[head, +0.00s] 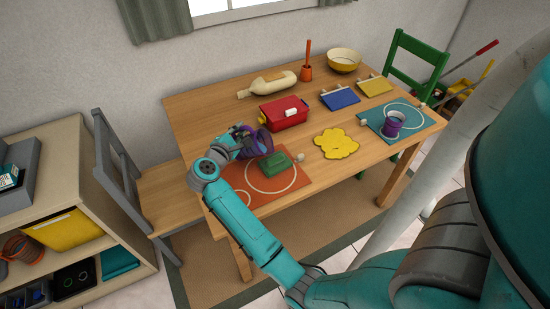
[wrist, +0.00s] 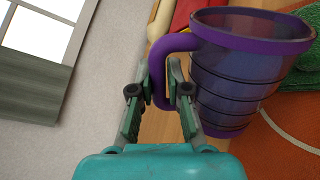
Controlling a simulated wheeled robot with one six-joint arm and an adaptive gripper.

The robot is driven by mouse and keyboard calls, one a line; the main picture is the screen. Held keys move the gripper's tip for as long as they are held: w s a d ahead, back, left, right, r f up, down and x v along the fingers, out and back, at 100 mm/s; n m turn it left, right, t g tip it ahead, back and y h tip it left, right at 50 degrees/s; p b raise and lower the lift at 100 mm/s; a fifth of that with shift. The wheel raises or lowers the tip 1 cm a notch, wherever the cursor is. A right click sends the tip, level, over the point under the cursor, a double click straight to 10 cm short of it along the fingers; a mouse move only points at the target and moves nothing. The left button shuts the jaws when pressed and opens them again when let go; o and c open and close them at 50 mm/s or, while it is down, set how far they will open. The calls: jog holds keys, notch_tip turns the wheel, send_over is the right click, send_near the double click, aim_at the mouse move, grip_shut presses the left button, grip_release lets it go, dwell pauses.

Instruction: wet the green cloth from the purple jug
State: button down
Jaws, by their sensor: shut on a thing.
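My gripper (wrist: 160,80) is shut on the handle of the purple jug (wrist: 236,85), a see-through jug with a purple rim and base. In the head view my gripper (head: 243,138) holds the jug (head: 261,141) above the table, next to the green cloth. The jug looks tilted there, but its exact angle is hard to tell. The green cloth (head: 275,166) lies folded on the orange mat (head: 257,187). Part of the cloth (wrist: 302,80) shows behind the jug at the right of the wrist view. Whether the jug holds water I cannot tell.
A red box (head: 283,113) stands behind the jug. A yellow cloth (head: 336,143) lies right of the mat. A purple cup (head: 392,125) stands on a teal mat (head: 417,118). A cream bottle (head: 267,84) and yellow bowl (head: 344,61) are at the back. A grey chair (head: 118,165) stands left.

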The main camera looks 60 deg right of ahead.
jog(key=shift+s+d+r+m, duration=0.15)
jog(key=shift+s+r+m, duration=0.4)
jog(key=shift+r, duration=0.2)
dwell(1.9)
jog(key=w+f+n, duration=0.1)
jog(key=w+a+f+n, duration=0.1)
jog(key=w+n, duration=0.1)
jog(key=shift+f+g, duration=0.15)
jog(key=shift+g, duration=0.15)
jog(key=shift+n, duration=0.45)
jog(key=shift+w+a+f+n+g+h, duration=0.1)
jog(key=shift+w+a+f+n+h, duration=0.25)
jog(key=shift+w+f+n, duration=0.6)
jog(key=shift+w+a+f+n+g+h, duration=0.1)
jog(key=shift+w+a+f+n+h, duration=0.15)
jog(key=shift+w+f+n, duration=0.75)
jog(key=shift+w+a+f+n+g+h, duration=0.1)
jog(key=shift+w+a+f+n+h, duration=0.25)
jog(key=shift+w+n, duration=1.15)
jog(key=shift+s+d+n, duration=0.1)
jog(key=shift+s+n, duration=0.15)
jog(key=shift+s, duration=0.05)
jog(key=shift+r, duration=3)
